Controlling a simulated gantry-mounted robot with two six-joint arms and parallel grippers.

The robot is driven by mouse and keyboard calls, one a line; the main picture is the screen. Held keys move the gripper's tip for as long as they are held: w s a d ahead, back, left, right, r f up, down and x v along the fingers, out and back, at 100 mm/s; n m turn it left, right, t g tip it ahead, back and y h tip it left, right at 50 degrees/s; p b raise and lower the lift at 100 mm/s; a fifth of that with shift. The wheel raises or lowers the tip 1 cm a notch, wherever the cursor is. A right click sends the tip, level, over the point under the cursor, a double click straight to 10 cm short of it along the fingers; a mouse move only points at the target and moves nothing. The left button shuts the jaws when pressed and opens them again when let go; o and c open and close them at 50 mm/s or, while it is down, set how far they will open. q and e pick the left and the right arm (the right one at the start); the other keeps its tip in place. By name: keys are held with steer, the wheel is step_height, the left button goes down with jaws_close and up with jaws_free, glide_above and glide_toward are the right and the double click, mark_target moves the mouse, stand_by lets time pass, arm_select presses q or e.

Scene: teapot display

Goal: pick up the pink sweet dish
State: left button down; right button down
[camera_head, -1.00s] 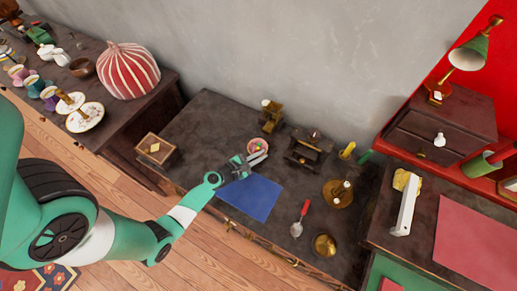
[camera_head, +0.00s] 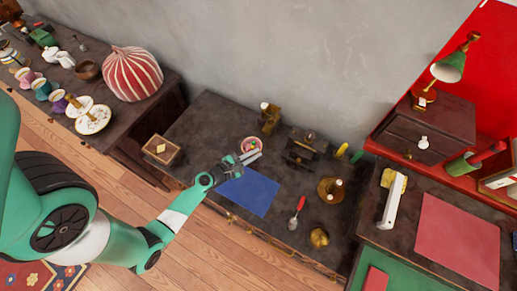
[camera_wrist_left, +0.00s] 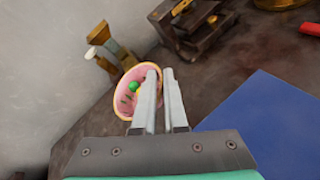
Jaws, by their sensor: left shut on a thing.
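The pink sweet dish (camera_head: 250,144) is a small round bowl on the dark middle table, above the blue mat. In the left wrist view the dish (camera_wrist_left: 130,92) shows a pale rim and a small green thing inside. My left gripper (camera_head: 247,157) reaches in from the left, at the dish's near side. Its two fingers (camera_wrist_left: 160,90) are close together and shut on the dish's rim; the fingers hide part of the dish. I cannot tell whether the dish is clear of the table. My right gripper is not in view.
The blue mat (camera_head: 250,192) lies just in front of the dish. A brass-coloured stand (camera_head: 269,119) and a dark wooden stand (camera_head: 299,152) are close behind and to the right. A wooden box (camera_head: 162,150) sits at the left edge of the table.

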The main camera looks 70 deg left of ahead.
arm_select(q)
steer(key=s+d+r+p, duration=0.1)
steer(key=s+d+r, duration=0.4)
steer(key=s, duration=0.3)
steer(key=shift+s+d+r, duration=0.3)
steer(key=shift+d+r, duration=0.05)
steer(key=shift+d, duration=0.05)
